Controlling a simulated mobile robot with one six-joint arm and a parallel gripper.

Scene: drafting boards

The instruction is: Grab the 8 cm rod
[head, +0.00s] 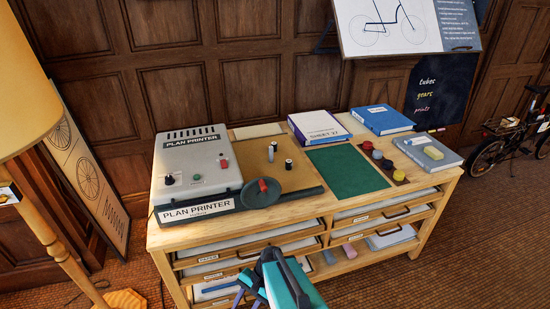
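No thing in view is marked as 8 cm, so I cannot tell for certain which is the rod. A small upright pale cylinder (270,154) stands on the brown board (252,168) on the cabinet top, close to a black-topped piece (274,146). A short dark cylinder (289,164) stands to their right. A long dark bar (302,195) lies at the front edge, beside a dark disc with a red knob (263,185). My gripper (287,262), teal and dark, is in front of the cabinet at the bottom of the picture, apart from these things. Its fingertips are not clear.
The plan printer (197,160) fills the left of the cabinet top. A green mat (346,171) is bare. Round pieces (377,155), a grey book (428,153), a blue book (381,120) and a binder (319,128) lie right. A lamp (30,105) stands at left.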

